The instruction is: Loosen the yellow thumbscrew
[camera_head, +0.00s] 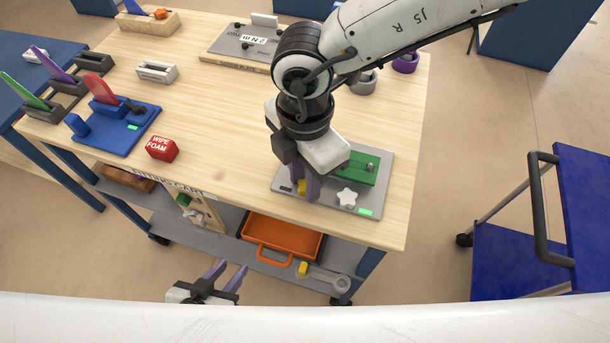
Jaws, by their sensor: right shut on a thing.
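The yellow thumbscrew (301,185) is on the left part of a grey plate (328,202) near the table's front right edge. It is mostly hidden by the purple fingers of my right gripper (306,187), which reaches down from above and is shut on it. The plate also bears a white star-shaped knob (347,197), a green block (358,167) and a lit green indicator (365,212). My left gripper (226,276) is low in front of the table, its two purple fingers apart and nothing visible between them.
The wooden table (215,130) also holds a red foam block (162,148), a blue fixture (112,135) and a grey plate with a label (225,45). Below, a shelf holds an orange tray (290,247). A blue cart (585,200) stands at right.

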